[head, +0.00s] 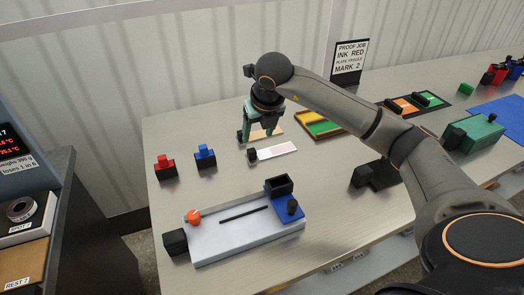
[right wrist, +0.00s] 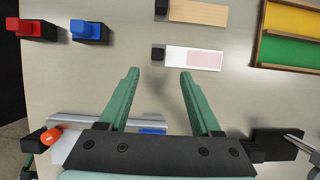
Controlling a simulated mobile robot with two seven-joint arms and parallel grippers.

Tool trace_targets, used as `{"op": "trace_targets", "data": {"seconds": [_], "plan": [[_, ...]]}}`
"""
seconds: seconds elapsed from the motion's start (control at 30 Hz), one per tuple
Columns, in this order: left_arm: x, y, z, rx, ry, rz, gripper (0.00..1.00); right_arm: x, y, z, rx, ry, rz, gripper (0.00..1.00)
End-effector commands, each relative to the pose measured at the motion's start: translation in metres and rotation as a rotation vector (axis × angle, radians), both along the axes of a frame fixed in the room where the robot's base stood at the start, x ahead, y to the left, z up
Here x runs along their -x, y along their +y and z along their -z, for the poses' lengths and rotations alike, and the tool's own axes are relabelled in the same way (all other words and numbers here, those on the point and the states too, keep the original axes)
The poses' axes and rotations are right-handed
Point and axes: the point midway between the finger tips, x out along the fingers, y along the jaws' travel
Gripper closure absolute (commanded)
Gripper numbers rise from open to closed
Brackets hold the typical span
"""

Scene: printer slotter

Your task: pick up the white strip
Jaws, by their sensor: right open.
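The white strip (head: 278,150) lies flat on the table, with a pink patch on its right part and a black block (head: 252,155) at its left end. It also shows in the right wrist view (right wrist: 176,60). My right gripper (head: 258,137) is open and empty, with green fingers pointing down over the table by the strip. In the right wrist view its fingertips (right wrist: 159,72) are spread apart, just below the black block and the strip's left part in the picture. Nothing is between the fingers. My left gripper is not in view.
A tan strip (right wrist: 198,12) with its own black block lies behind the white one. Red (head: 164,163) and blue (head: 205,153) handled blocks stand to the left. A grey slotted device (head: 225,240) stands in front. A yellow and green tray (head: 318,125) is at right.

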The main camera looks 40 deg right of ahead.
Motion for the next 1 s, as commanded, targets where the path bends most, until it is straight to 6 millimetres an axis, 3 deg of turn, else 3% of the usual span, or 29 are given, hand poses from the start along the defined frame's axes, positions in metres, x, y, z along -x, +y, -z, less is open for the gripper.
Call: {"op": "trace_targets", "data": {"seconds": [0.1, 0.43, 0.7, 1.0], "plan": [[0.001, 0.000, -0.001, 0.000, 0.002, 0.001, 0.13, -0.008, -0.001, 0.022, -0.002, 0.005, 0.000, 0.35], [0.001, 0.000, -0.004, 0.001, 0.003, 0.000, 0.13, -0.020, -0.003, 0.050, -0.004, 0.003, -0.003, 0.35], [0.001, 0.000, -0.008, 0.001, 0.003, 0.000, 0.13, -0.035, -0.005, 0.085, -0.004, 0.002, -0.004, 0.35], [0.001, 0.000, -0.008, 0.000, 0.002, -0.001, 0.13, -0.037, -0.005, 0.089, -0.003, 0.000, -0.006, 0.36]]}}
